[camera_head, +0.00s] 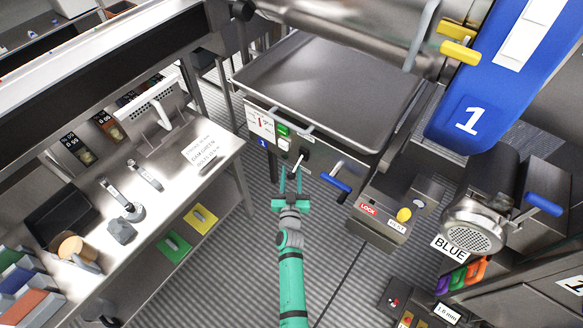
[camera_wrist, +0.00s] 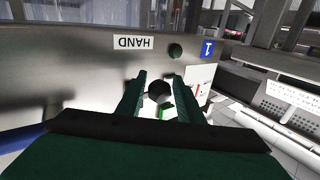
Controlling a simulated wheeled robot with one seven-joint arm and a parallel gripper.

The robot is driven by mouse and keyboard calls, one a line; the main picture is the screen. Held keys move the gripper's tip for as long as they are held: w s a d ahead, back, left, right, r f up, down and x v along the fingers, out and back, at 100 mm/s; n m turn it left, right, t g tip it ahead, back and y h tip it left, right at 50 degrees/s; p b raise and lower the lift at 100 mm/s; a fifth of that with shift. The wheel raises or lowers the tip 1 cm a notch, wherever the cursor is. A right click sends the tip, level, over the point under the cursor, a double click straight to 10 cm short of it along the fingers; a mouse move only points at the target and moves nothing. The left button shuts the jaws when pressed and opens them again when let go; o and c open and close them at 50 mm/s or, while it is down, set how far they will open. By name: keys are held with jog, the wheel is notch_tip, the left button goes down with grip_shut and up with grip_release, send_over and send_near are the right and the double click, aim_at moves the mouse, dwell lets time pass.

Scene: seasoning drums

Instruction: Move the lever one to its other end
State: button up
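My green gripper (camera_head: 291,172) points at the front panel of the steel machine with the big tray. It is open, fingers apart. A small metal lever with a dark round base (camera_head: 304,154) sits on that panel just beyond the fingertips. In the wrist view a dark round knob (camera_wrist: 160,93) shows between the two fingers (camera_wrist: 160,90); I cannot tell whether they touch it. A blue "1" tag (camera_head: 263,142) is on the same panel, and also shows in the wrist view (camera_wrist: 207,48). A blue-handled lever (camera_head: 336,182) sticks out to the right of the gripper.
A red and white dial plate and a green switch (camera_head: 282,130) are on the panel's left. A box marked LOCK (camera_head: 378,222) with a yellow knob stands at right. A steel bench (camera_head: 187,190) with tools stands at left. Ridged floor (camera_head: 240,270) lies clear below.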

jog(key=shift+w, duration=1.3)
grip_shut()
